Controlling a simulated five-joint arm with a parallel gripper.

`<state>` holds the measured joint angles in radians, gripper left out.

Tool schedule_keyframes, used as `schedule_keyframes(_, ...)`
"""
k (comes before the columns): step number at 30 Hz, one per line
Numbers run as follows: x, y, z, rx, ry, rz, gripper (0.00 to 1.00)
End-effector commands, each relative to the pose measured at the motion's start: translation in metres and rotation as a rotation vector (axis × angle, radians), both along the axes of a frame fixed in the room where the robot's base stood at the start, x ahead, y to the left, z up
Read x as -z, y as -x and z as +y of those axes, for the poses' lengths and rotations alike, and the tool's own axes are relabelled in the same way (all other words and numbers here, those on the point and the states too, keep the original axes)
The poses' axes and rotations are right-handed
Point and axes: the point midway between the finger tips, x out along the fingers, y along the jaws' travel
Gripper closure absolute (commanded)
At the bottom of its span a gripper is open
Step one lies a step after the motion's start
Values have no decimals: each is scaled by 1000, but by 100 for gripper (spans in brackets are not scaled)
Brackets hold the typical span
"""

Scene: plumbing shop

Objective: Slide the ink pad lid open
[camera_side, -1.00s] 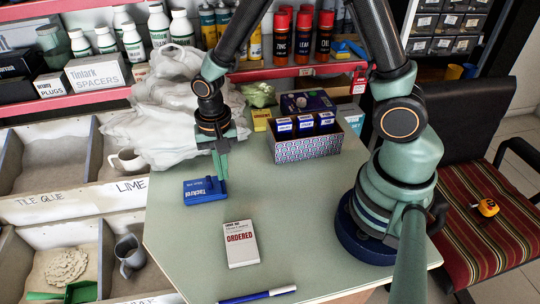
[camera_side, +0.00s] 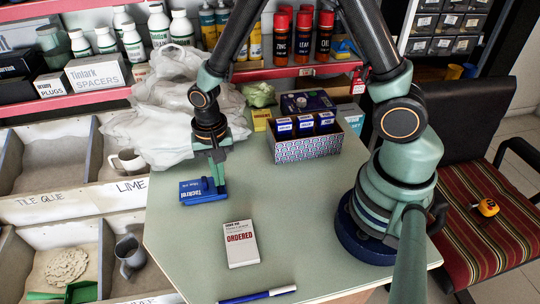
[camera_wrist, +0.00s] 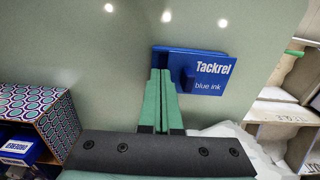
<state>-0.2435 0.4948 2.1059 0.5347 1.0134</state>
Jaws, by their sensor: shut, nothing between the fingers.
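The blue ink pad (camera_side: 190,196) lies flat on the green table near its left edge. Its lid bears the white words "Tackrel" and "blue ink", and the lid also shows in the wrist view (camera_wrist: 213,67). A raised blue lug (camera_wrist: 188,79) stands at one end of the lid. My gripper (camera_side: 219,184) is shut and empty, pointing down at the lug end of the pad. In the wrist view the green fingertips (camera_wrist: 160,72) are beside the lug, on its left. I cannot tell whether they touch it. The ink surface does not show.
A white and red "ORDERED" box (camera_side: 241,244) and a blue marker (camera_side: 257,296) lie nearer the front. A patterned box of small cartons (camera_side: 306,150) stands at the back right. A crumpled plastic bag (camera_side: 180,120) is close behind my gripper. The table's middle is clear.

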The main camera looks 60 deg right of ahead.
Motion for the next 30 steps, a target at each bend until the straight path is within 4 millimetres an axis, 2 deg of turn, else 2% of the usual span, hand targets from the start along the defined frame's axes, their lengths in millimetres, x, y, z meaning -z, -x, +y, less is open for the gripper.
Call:
schedule_keyframes(1,5,3,-1,5,3,11,100)
schedule_keyframes(30,5,-17,21,2,4,15,100)
